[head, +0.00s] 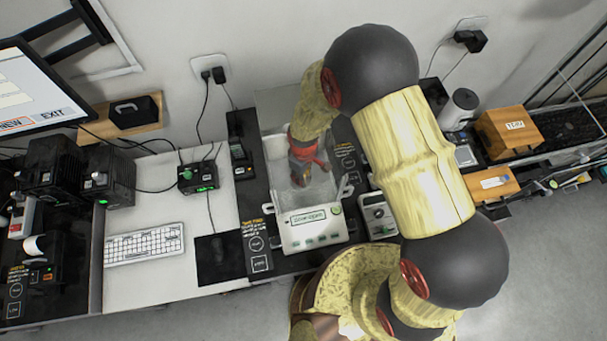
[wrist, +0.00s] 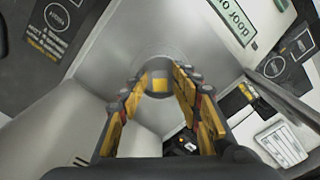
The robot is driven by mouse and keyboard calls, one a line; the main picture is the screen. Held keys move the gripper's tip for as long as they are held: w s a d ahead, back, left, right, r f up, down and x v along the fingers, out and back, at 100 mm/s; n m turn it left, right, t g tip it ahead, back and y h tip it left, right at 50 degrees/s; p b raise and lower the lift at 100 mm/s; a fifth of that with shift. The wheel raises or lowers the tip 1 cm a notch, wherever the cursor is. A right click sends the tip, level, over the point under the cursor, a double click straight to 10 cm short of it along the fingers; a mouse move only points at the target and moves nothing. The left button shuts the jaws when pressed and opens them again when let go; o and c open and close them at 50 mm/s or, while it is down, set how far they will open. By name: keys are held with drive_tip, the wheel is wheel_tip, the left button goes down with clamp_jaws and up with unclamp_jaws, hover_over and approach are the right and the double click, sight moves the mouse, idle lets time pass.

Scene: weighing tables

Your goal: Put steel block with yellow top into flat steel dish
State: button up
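The steel block with yellow top (wrist: 158,83) shows in the wrist view, between and beyond my fingertips. It sits on or in a round grey shape (wrist: 155,55) on the floor of the white balance; I cannot tell whether this is the flat steel dish or the weighing pan. My gripper (wrist: 160,78) is open, with a finger on each side of the block and no clear contact. In the head view my gripper (head: 303,172) reaches down into the white balance (head: 314,232). The block is not distinguishable there.
The balance's pale walls surround my gripper closely. A keyboard (head: 145,244) and a black mouse mat (head: 220,258) lie to the left. A small grey device (head: 377,216) stands close to the right. A wooden box (head: 512,132) is farther right.

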wheel_tip(320, 180, up, 12)
drive_tip(key=shift+r, duration=0.25)
idle(0.3)
drive_tip(key=d+r+m+t, duration=0.1)
drive_tip(key=d+r+m, duration=0.1)
drive_tip(key=d+r, duration=0.35)
drive_tip(key=s+d+r+m+t, duration=0.1)
drive_tip(key=d+r+m, duration=0.1)
drive_tip(key=r, duration=0.6)
drive_tip(key=d+r+m+t, duration=0.1)
drive_tip(key=d+r+m, duration=0.15)
drive_tip(key=r, duration=0.35)
drive_tip(key=s+d+r+m+t, duration=0.2)
drive_tip(key=s+d+r+m, duration=0.3)
drive_tip(key=s+d+r, duration=0.5)
drive_tip(key=s+r, duration=0.1)
drive_tip(key=s, duration=0.1)
drive_tip(key=shift+s+d+r+t, duration=0.25)
drive_tip(key=shift+s+r+t, duration=0.05)
drive_tip(key=shift+s+r, duration=0.1)
drive_tip(key=shift+m, duration=0.25)
